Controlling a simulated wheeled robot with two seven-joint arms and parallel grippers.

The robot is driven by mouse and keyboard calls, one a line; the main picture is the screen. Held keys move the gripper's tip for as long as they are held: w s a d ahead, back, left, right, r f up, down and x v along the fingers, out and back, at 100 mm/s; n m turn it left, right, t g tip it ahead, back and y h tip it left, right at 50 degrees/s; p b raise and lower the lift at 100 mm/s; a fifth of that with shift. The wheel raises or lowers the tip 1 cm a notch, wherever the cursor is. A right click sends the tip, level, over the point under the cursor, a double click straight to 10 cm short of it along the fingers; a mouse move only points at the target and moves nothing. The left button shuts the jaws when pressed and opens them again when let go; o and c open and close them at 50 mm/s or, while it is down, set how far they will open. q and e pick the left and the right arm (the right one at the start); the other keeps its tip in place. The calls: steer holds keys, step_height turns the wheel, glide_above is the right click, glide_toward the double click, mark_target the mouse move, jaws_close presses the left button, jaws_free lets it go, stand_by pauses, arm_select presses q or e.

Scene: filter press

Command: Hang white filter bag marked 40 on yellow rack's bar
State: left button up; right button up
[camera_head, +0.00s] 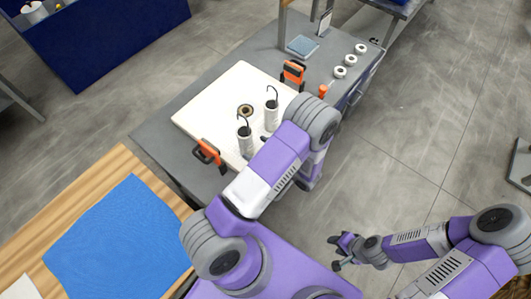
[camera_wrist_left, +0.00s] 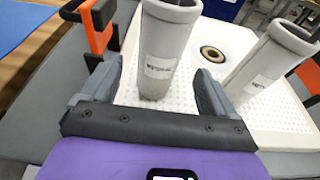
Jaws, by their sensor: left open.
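Two white cylindrical filter bags with black hooks stand upright on the white perforated plate (camera_head: 205,112): one on the left (camera_head: 245,142) and one on the right (camera_head: 271,115). Their labels are too small to read. In the left wrist view, one bag (camera_wrist_left: 167,45) stands between the spread fingers of my open left gripper (camera_wrist_left: 155,92), with gaps on both sides. The other bag (camera_wrist_left: 268,62) leans in the picture at the right, outside the fingers. In the head view my arm mostly hides the left gripper. My right gripper (camera_head: 336,252) is open and empty above the floor. I cannot make out a yellow rack.
A round hole (camera_head: 246,110) is in the plate. Orange-and-black clamps grip its edges, at the near left (camera_head: 208,152) and far side (camera_head: 292,74). White rolls (camera_head: 340,72) line the grey table's right side. A blue cloth (camera_head: 118,240) lies on the wooden table.

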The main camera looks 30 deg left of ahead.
mark_target(251, 139)
arm_select(q)
steer(key=shift+b+x, duration=0.7)
steer(key=shift+x, duration=2.45)
steer(key=shift+c, duration=0.4)
steer(key=c, duration=0.8)
steer(key=shift+r+p, duration=1.9)
steer(key=shift+r, duration=0.65)
